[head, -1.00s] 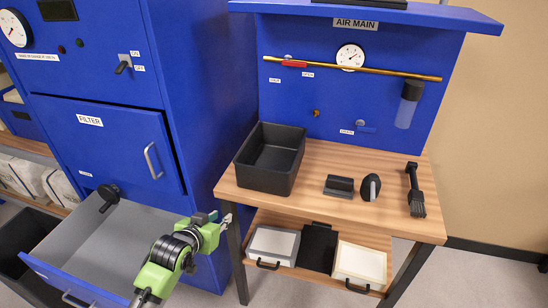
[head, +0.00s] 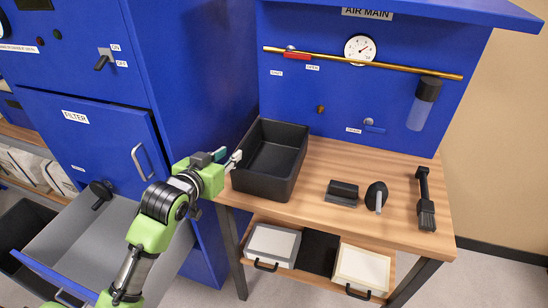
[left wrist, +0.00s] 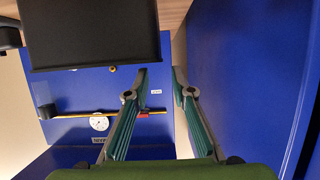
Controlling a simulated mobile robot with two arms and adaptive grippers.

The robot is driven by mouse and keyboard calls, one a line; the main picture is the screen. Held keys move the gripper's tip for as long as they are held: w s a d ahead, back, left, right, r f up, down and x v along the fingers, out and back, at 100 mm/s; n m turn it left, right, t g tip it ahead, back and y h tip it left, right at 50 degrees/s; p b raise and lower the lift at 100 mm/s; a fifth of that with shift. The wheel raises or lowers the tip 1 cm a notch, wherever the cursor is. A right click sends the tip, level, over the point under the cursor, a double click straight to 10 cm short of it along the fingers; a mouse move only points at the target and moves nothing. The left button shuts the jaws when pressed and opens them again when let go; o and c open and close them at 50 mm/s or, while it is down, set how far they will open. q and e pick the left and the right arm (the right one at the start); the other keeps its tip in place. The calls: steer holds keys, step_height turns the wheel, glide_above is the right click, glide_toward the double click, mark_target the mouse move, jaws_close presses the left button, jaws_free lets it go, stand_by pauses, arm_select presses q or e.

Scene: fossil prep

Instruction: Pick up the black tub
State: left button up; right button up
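The black tub (head: 270,185) is an open, empty rectangular bin standing upright on the left end of the wooden bench top. My left gripper (head: 236,160) is at the tub's left side in the head view, with its fingertips close to the tub's left rim; I cannot tell whether they touch. In the left wrist view the tub (left wrist: 90,35) fills the upper left, and my left gripper (left wrist: 160,75) has its two fingers spread apart with nothing between them. My right gripper is not in view.
On the bench (head: 315,180) stand a dark block (head: 342,193), a round black tool (head: 376,196) and a black brush (head: 425,200). A blue panel with a brass pipe (head: 370,63) rises behind. The blue cabinet's open drawer (head: 125,225) is at the left, below my arm.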

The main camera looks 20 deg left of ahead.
mark_target(245, 140)
arm_select(q)
steer(key=x, duration=0.5)
steer(key=shift+w+d, duration=0.1)
steer(key=shift+w, duration=0.15)
steer(key=shift+w+f, duration=0.15)
steer(key=shift+w, duration=0.4)
steer(key=shift+w+p, duration=0.45)
steer(key=shift+w, duration=0.15)
steer(key=x, duration=0.4)
steer(key=shift+p, duration=0.35)
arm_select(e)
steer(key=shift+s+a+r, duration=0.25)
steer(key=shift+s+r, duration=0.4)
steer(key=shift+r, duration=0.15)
arm_select(q)
jaws_close()
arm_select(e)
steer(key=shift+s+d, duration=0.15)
